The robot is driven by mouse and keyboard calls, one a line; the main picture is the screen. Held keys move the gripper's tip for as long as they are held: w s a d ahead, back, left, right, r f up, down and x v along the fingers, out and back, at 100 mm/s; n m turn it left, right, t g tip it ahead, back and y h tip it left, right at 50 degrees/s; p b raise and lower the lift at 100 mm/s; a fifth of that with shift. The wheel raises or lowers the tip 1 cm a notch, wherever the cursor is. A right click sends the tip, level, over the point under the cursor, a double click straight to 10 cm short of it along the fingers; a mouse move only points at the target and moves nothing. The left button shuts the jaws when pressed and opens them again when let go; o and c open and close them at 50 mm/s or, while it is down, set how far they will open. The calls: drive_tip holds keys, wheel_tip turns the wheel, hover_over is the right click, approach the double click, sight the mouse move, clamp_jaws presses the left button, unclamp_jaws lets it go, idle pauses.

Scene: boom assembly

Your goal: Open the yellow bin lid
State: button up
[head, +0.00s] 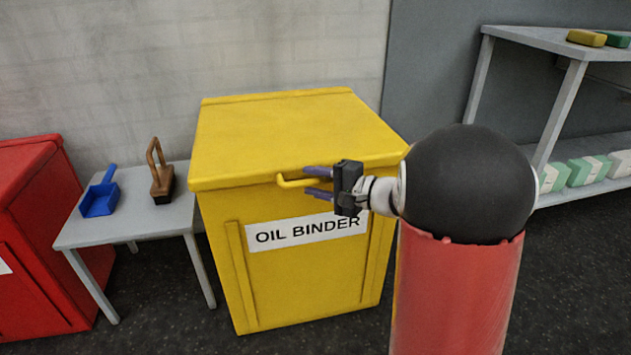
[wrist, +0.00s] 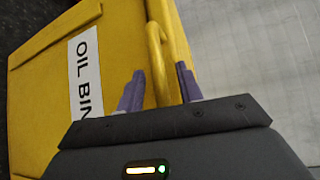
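The yellow bin (head: 300,270) stands against the wall with an "OIL BINDER" label on its front. Its yellow lid (head: 290,135) lies flat and closed on top. A yellow bar handle (head: 287,182) sticks out from the lid's front edge; it also shows in the wrist view (wrist: 155,55). My gripper (head: 317,182) is at the handle, coming from the right. In the wrist view its two purple fingers (wrist: 159,88) are apart, with the handle between them and gaps visible on both sides. Part of the handle and label is hidden behind my gripper in the head view.
A small grey table (head: 140,222) on the left holds a blue dustpan (head: 100,197) and a brown-handled brush (head: 161,180). A red bin (head: 30,240) stands farther left. A grey shelf (head: 560,105) with green-and-white boxes (head: 575,172) is at the right.

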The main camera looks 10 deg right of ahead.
drive_tip(key=shift+c, duration=0.4)
clamp_jaws()
drive_tip(key=shift+r, duration=0.1)
